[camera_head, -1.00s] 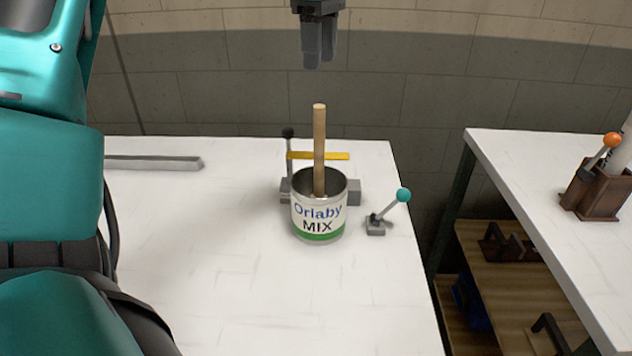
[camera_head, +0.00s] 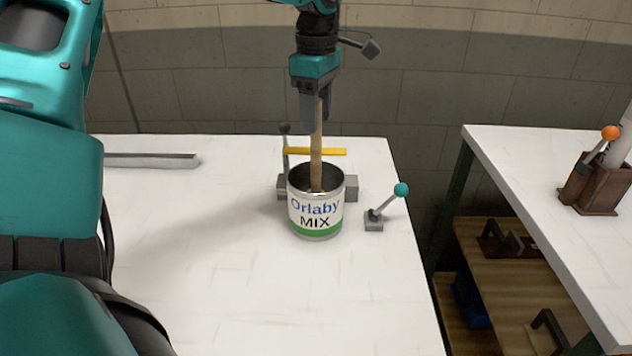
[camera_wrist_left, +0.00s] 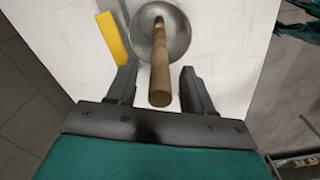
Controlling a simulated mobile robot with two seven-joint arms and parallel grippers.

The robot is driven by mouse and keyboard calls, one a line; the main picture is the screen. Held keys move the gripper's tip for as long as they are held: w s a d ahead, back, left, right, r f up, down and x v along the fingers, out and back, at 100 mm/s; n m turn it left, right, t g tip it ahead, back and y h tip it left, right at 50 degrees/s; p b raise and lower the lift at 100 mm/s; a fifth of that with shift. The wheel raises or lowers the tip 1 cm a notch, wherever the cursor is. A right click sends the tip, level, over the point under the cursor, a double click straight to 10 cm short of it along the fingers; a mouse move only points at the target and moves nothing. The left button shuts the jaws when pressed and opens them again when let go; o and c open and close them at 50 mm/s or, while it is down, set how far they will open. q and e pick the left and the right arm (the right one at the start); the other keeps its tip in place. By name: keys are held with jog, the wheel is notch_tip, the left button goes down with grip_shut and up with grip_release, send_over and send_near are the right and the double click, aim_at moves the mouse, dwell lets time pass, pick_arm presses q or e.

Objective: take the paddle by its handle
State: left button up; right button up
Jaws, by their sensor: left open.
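The paddle's wooden handle (camera_head: 316,160) stands nearly upright out of a metal can (camera_head: 316,214) labelled "Orlaby MIX" with a green band. The paddle's lower end is hidden inside the can. My left gripper (camera_head: 315,118) points down from above, with its fingers at the handle's top end. In the left wrist view, the handle (camera_wrist_left: 161,75) reaches between the two open fingers (camera_wrist_left: 159,90), with a gap visible on each side. The can (camera_wrist_left: 172,30) lies beyond the fingertips there. My right gripper is not in view.
A yellow bar (camera_head: 330,152) runs just behind the handle; it also shows in the wrist view (camera_wrist_left: 110,38). A small lever with a teal knob (camera_head: 401,190) stands right of the can. The white table (camera_head: 240,280) is clear in front. A second table (camera_head: 550,200) stands right.

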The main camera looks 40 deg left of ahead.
pick_arm(q)
jog(key=shift+c, duration=0.2)
grip_shut()
dwell(0.4)
